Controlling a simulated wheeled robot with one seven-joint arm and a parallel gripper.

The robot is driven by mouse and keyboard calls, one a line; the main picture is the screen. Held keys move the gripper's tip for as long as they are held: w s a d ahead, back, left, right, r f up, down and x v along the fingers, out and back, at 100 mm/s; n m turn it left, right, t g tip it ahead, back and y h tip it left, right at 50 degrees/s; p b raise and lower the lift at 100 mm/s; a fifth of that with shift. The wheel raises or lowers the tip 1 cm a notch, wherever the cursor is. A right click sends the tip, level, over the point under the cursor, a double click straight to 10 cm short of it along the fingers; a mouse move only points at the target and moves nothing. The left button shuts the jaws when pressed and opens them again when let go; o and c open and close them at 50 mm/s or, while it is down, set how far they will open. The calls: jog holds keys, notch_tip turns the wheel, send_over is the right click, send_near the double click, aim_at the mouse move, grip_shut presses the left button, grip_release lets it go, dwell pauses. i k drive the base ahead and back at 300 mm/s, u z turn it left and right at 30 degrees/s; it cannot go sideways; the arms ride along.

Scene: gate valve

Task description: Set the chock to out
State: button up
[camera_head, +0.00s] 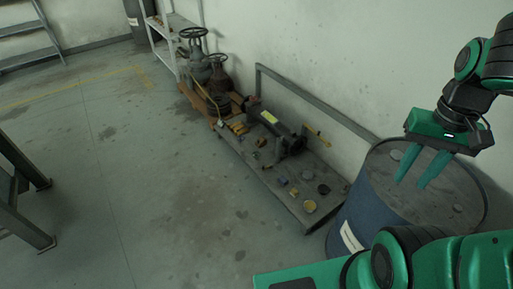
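My gripper (411,183) is at the right, above the top of a blue drum, with its two green fingers apart and nothing between them. I cannot pick out the chock for certain. A yellow block-like piece (238,127) lies on the far left part of a low flat cart (262,183), and it is too small to identify. My gripper is well to the right of the cart and apart from everything on it.
The blue drum (349,212) stands at the cart's near right end. The floor left of the cart is clear.

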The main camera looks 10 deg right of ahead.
aim_at(261, 142)
jog(key=u, duration=1.25)
jog(key=i, duration=2.5)
jog(key=z, duration=1.65)
